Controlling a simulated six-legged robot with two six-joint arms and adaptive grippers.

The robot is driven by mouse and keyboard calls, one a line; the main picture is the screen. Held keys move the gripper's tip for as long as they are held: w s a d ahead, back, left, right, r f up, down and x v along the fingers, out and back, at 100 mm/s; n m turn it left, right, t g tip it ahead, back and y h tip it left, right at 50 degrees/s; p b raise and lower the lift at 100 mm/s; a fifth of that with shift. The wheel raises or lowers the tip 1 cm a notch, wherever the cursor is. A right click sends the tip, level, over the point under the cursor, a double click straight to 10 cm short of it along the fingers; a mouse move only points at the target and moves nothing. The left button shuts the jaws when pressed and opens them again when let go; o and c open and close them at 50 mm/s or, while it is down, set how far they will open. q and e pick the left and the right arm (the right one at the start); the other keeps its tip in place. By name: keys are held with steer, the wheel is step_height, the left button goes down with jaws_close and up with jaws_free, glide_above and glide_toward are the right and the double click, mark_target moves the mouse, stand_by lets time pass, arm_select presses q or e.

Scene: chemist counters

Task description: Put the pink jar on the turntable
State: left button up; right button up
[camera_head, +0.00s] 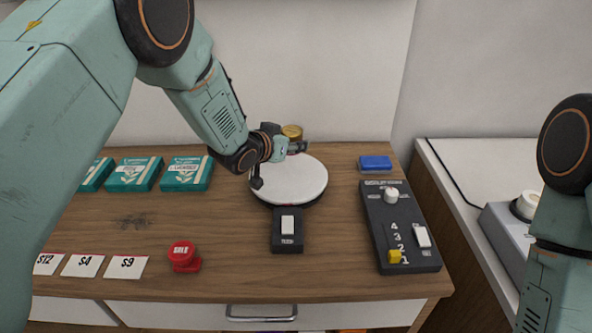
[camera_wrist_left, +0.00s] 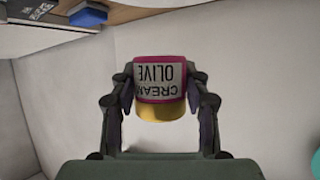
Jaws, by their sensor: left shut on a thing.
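The pink jar (camera_wrist_left: 140,86) has a white label reading "CREAM OLIVE" and a gold lid (camera_wrist_left: 162,112). In the left wrist view it sits between the two fingers of my left gripper (camera_wrist_left: 160,95), which is shut on it. In the head view only the jar's gold lid (camera_head: 292,131) shows clearly, behind my left gripper (camera_head: 295,147); the pink body is hidden. The gripper is at the back edge of the turntable (camera_head: 300,185), a round white disc with a dark rim. The disc looks empty. Whether the jar touches anything is hidden. My right gripper is out of view.
A switch box (camera_head: 287,242) joins the turntable's front. A dark slider panel (camera_head: 400,225) and blue block (camera_head: 375,162) are at right. Several green boxes (camera_head: 187,174), price cards (camera_head: 127,267) and a red SALE button (camera_head: 184,256) are at left. The wall is close behind.

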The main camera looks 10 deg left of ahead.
arm_select(q)
glide_above(286, 175)
steer(key=f, duration=0.5)
steer(key=shift+w+a, duration=0.25)
steer(key=shift+s+d+f, duration=0.15)
steer(key=shift+d+f, duration=0.2)
steer(key=shift+f, duration=0.35)
steer(key=shift+s+d+f, duration=0.15)
steer(key=shift+d+f, duration=0.2)
steer(key=shift+f, duration=0.35)
steer(key=shift+w+a+f, duration=0.2)
steer(key=shift+a, duration=0.2)
steer(key=o, duration=0.8)
steer(key=shift+a+f, duration=0.1)
steer(key=shift+c, duration=0.2)
steer(key=o, duration=0.4)
steer(key=shift+s+d+r, duration=0.2)
steer(key=shift+d+r, duration=0.1)
steer(key=shift+d, duration=0.15)
steer(key=shift+w+a+f, duration=0.1)
steer(key=shift+a+f, duration=0.05)
steer(key=shift+a, duration=0.25)
steer(key=v, duration=1.2)
steer(key=shift+w+d, duration=0.1)
